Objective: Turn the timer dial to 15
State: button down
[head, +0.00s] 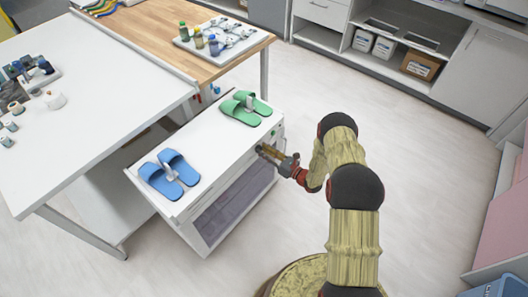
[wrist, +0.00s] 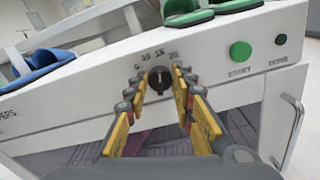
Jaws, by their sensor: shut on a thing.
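The timer dial (wrist: 159,78) is a small black round knob on the white front panel of a cabinet. Printed numbers, including 10, 15 and 20, arc above it; its pointer is too small to read surely. My gripper (wrist: 160,84) has its yellow-padded fingers on the left and right of the dial, shut on it. In the head view my gripper (head: 264,151) reaches the upper front of the white cabinet (head: 205,215), and the dial is hidden there.
A door handle (wrist: 290,130) stands out below. Blue sandals (head: 168,174) and green sandals (head: 245,108) lie on the cabinet top. The floor at right is clear.

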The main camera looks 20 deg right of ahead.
jog(key=c, duration=1.5)
grip_release()
jog(key=shift+c, duration=0.2)
jog(key=v, duration=1.2)
jog(key=shift+f, duration=0.1)
